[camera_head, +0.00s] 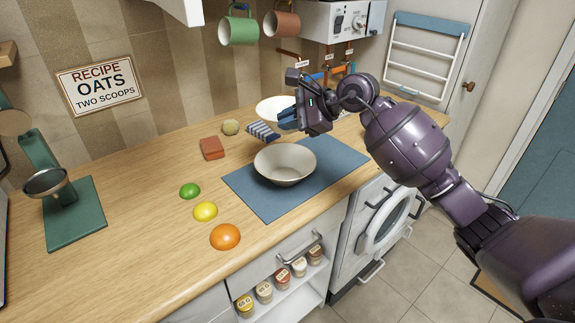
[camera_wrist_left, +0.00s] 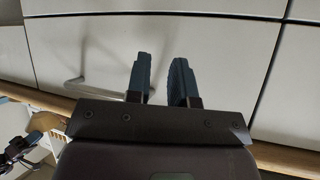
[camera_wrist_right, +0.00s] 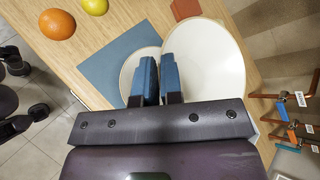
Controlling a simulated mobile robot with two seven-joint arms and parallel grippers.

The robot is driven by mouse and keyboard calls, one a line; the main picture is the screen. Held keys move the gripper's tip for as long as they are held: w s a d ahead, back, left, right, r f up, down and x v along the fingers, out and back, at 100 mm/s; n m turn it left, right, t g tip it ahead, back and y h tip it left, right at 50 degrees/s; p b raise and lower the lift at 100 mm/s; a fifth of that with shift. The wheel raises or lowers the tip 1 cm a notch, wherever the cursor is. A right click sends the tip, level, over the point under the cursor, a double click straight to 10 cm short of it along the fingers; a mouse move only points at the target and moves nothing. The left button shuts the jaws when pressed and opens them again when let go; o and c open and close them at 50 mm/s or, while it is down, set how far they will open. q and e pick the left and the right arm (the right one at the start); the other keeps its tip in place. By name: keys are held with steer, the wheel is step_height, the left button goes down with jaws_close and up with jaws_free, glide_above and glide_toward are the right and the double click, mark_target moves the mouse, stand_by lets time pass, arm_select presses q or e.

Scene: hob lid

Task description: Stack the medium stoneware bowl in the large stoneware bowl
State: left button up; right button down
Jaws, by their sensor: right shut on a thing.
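A beige stoneware bowl (camera_head: 285,166), which I take to be the large one, sits upright and empty on the blue mat (camera_head: 245,190). My right gripper (camera_head: 288,119) is shut on the rim of a paler bowl (camera_head: 272,106), seemingly the medium one, behind the mat bowl. The gripper hides part of the held bowl in the head view. In the right wrist view the held bowl (camera_wrist_right: 208,62) is large beside the fingers, and the mat bowl (camera_wrist_right: 134,72) is partly hidden. My left gripper (camera_wrist_left: 160,80) is open and empty before pale cabinet fronts.
A striped cloth (camera_head: 262,132), brick-red block (camera_head: 212,148) and round sponge-like thing (camera_head: 230,127) lie near the bowls. A lime (camera_head: 190,191), lemon (camera_head: 205,211) and orange (camera_head: 225,236) lie left of the mat. Mugs (camera_head: 238,30) hang above.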

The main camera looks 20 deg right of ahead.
glide_above(288, 181)
steer(key=w, duration=0.1)
step_height(288, 181, down, 7)
steer(key=shift+d+f, duration=0.2)
steer(key=shift+f, duration=0.75)
step_height(288, 181, down, 3)
steer(key=shift+w+f, duration=0.1)
arm_select(q)
steer(key=shift+s+f, duration=0.2)
steer(key=shift+f, duration=0.05)
steer(key=shift+f+b, duration=0.6)
arm_select(e)
steer(key=shift+f, duration=0.6)
steer(key=c, duration=1.5)
jaws_free()
arm_select(q)
steer(key=shift+s+f, duration=0.1)
steer(key=shift+s, duration=0.2)
arm_select(e)
steer(key=shift+o, duration=1.1)
